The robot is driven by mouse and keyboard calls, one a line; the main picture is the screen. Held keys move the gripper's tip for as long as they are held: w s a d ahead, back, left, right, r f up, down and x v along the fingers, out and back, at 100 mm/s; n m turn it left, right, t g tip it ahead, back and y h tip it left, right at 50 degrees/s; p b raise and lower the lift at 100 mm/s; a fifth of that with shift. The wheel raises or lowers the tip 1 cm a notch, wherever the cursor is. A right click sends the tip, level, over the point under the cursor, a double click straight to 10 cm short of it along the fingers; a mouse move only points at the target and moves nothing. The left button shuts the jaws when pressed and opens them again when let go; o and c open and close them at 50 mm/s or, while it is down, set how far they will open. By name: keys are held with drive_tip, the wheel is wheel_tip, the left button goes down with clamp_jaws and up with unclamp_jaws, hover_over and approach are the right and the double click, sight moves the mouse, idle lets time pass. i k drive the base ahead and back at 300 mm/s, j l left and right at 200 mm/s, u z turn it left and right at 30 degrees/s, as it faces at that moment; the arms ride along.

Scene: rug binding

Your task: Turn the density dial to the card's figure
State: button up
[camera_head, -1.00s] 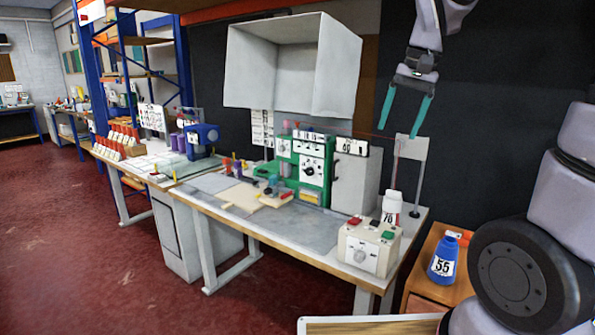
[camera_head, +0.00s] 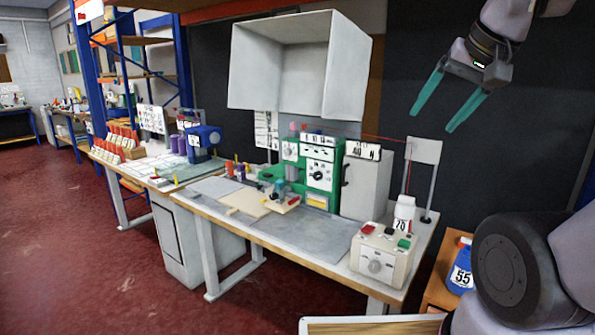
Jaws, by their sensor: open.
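A green machine (camera_head: 291,152) stands at the back of the workbench. Its white front panel carries a dark round dial (camera_head: 319,175) with marks around it. A cream control box (camera_head: 386,254) at the bench's right front has a pale knob (camera_head: 376,266) and red and green buttons on top. I cannot tell which is the density dial, and the small print is unreadable. A white cabinet (camera_head: 367,187) beside the green machine bears a label (camera_head: 362,150); I cannot tell if it is the card. My gripper (camera_head: 432,121) is open and empty, its teal fingers above and right of the cabinet.
A large pale hood (camera_head: 298,65) hangs over the bench. A blue bottle marked 55 (camera_head: 461,267) stands on a side stand. The grey bench top (camera_head: 290,233) is mostly clear in front.

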sight(317, 176)
drive_tip(key=i+j, duration=0.35)
drive_tip(key=i+j+z, duration=0.1)
drive_tip(key=i+j, duration=0.25)
drive_tip(key=j, duration=0.25)
drive_tip(key=i+j, duration=0.35)
drive_tip(key=j, duration=0.15)
drive_tip(key=z, duration=0.05)
